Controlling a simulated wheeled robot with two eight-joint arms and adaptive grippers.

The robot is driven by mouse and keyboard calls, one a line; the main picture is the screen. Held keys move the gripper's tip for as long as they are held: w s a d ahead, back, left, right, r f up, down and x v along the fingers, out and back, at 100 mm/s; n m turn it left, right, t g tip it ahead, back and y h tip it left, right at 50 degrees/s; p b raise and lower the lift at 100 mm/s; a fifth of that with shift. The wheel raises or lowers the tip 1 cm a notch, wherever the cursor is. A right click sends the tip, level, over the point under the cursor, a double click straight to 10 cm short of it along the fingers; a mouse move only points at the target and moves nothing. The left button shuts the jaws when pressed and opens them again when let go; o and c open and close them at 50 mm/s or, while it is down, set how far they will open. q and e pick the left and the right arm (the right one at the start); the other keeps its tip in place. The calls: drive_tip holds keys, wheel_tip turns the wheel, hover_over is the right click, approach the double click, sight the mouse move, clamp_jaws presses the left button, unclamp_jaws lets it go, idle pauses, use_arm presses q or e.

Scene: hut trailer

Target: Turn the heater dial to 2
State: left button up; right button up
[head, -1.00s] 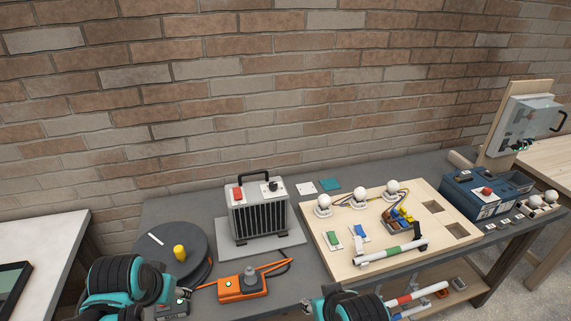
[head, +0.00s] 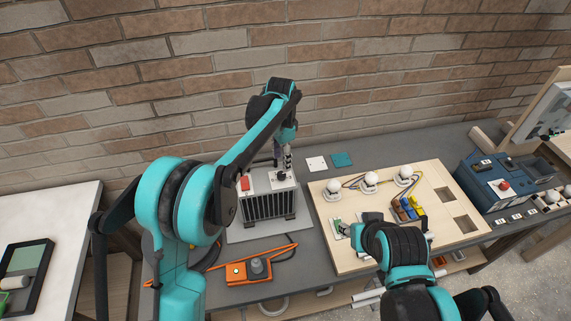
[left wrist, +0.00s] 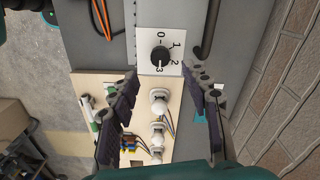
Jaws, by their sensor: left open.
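The heater (head: 269,203) is a grey box with a black grille, standing on a grey plate on the bench. Its top carries a red switch (head: 245,183) and the black dial (head: 281,175). In the left wrist view the round dial (left wrist: 160,56) sits on a white plate marked 0, 1, 2, 3; I cannot tell for certain which number it points to. My left gripper (head: 284,158) is over the heater top, pointing down. My right gripper (head: 346,230) is low over the wooden board, partly hidden.
The wooden board (head: 330,260) with white bulbs (head: 370,180) lies right of the heater. An orange pedal box (head: 249,270) with a cable is in front. A blue box (head: 497,186) stands at the right. The brick wall is close behind.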

sight(281, 174)
use_arm(q)
wheel_tip(281, 174, down, 6)
drive_tip(key=shift+f, duration=0.2)
clamp_jaws()
